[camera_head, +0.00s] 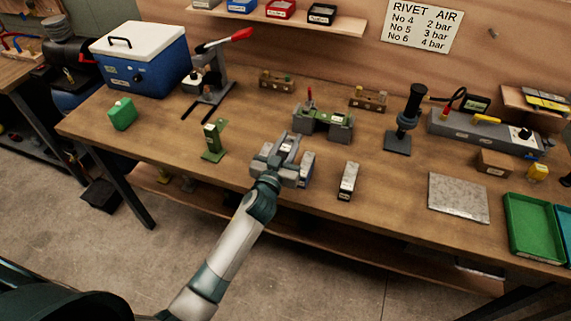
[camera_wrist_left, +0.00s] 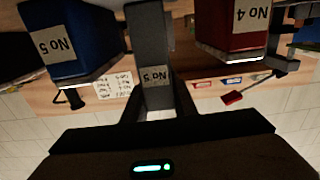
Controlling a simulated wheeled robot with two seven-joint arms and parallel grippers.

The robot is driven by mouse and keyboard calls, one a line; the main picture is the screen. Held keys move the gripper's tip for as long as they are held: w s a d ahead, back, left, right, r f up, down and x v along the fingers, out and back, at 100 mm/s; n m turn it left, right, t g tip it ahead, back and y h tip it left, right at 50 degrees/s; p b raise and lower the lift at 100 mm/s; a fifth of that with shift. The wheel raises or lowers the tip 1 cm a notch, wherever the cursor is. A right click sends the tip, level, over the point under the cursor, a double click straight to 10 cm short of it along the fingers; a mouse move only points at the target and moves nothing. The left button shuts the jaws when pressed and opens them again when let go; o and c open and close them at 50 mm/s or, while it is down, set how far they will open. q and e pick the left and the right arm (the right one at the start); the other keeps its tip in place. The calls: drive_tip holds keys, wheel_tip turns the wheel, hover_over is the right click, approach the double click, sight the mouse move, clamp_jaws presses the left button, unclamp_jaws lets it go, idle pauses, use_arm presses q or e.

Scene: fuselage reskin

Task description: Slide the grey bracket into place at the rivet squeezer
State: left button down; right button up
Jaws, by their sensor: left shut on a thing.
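My left gripper (camera_head: 280,162) is over the grey fixture (camera_head: 301,181) near the table's front middle. In the left wrist view its dark fingers (camera_wrist_left: 159,102) are shut on the grey bracket (camera_wrist_left: 150,35), a long bar with a "No 5" label. A blue block (camera_wrist_left: 83,40) labelled "No 5" is on one side of the bracket and a red block (camera_wrist_left: 232,32) labelled "No 4" on the other, with gaps between. The bracket's far end is cut off, so its seating cannot be told. No part is clearly marked as the rivet squeezer. My right gripper is not in view.
A green stand (camera_head: 214,140) is left of the fixture, a small grey block (camera_head: 348,181) right, and a green-and-grey device (camera_head: 323,122) behind. A red-handled press (camera_head: 212,82) and blue cooler (camera_head: 147,66) stand back left. A flat plate (camera_head: 458,197) and green tray (camera_head: 533,228) lie right.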

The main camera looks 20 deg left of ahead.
use_arm(q)
drive_tip(key=shift+r, duration=0.1)
